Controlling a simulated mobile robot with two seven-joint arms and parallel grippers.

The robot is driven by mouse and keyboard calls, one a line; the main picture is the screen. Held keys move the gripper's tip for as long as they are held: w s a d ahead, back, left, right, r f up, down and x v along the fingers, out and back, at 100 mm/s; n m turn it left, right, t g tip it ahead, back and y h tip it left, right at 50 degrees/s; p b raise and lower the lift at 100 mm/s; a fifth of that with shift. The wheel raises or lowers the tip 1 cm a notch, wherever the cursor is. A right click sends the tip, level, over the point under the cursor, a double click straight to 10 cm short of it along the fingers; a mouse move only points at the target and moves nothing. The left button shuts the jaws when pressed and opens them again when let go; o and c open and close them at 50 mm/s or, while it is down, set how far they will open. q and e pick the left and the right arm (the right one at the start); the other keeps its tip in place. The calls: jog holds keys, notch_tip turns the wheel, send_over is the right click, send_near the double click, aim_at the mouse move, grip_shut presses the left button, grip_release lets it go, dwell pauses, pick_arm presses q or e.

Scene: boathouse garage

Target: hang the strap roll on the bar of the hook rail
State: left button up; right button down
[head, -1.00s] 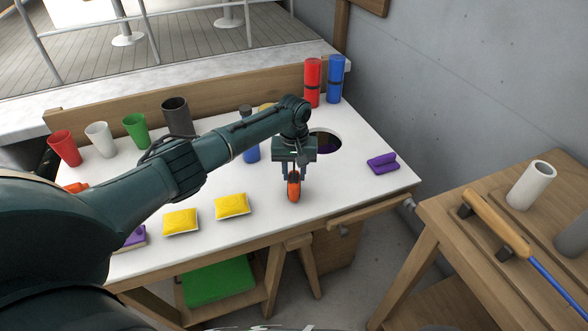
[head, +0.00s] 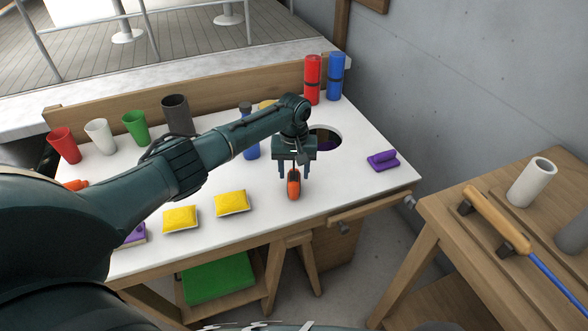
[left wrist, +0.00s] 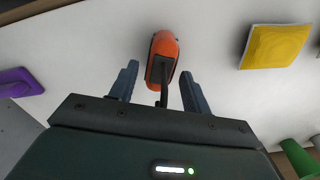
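My left gripper (head: 294,172) is open over the white tabletop. Its two fingers (left wrist: 160,92) stand apart on either side of a rounded orange thing with a dark face and a dark strip (left wrist: 165,47), with a gap on each side. This orange thing (head: 294,185) sits near the table's front edge; it may be the strap roll, but I cannot be sure. A wooden rail (head: 370,207) with grey round ends runs along the front right edge of the table; it may be the hook rail. My right gripper is not in view.
Yellow packets (head: 231,203) lie left of the gripper. A purple item (head: 382,161) lies at the right, near a round hole (head: 326,138) in the table. Cups (head: 135,127) and red and blue cylinders (head: 336,78) stand at the back. A wooden bench (head: 455,228) stands right.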

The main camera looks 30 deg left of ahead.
pick_arm(q)
jog(key=shift+o, duration=0.7)
notch_tip(320, 180, up, 13)
jog(key=shift+r, duration=0.1)
jog(key=shift+c, duration=0.2)
grip_shut()
dwell(0.5)
dwell(0.5)
dwell(0.5)
